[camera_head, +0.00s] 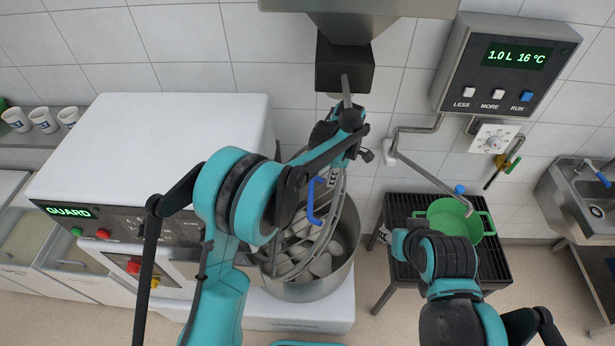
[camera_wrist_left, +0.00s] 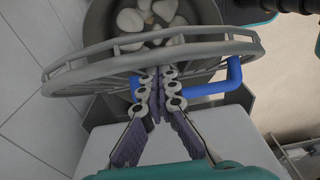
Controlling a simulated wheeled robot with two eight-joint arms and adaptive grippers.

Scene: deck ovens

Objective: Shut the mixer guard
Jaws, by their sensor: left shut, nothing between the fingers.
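The mixer guard (camera_head: 342,212) is a grey wire ring with bars and a blue handle (camera_head: 314,204). It stands steeply over the mixer bowl (camera_head: 338,277), leaving the bowl's front open, with pale lumps visible inside. The left wrist view shows the guard (camera_wrist_left: 100,62) across the bowl and its blue handle (camera_wrist_left: 205,87). My left gripper (camera_wrist_left: 156,75) is shut and empty, its fingertips at the guard's bars and overlapping the handle; contact is unclear. In the head view my left gripper (camera_head: 332,178) is partly hidden by its wrist. My right gripper (camera_head: 384,236) is left of the green pot, its fingers unclear.
The white mixer housing (camera_head: 160,150) has a lit GUARD display (camera_head: 69,212). A green pot (camera_head: 450,212) stands on a black grated stand (camera_head: 400,207) at right. A water meter (camera_head: 505,65) hangs on the wall. A steel sink (camera_head: 585,205) is far right.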

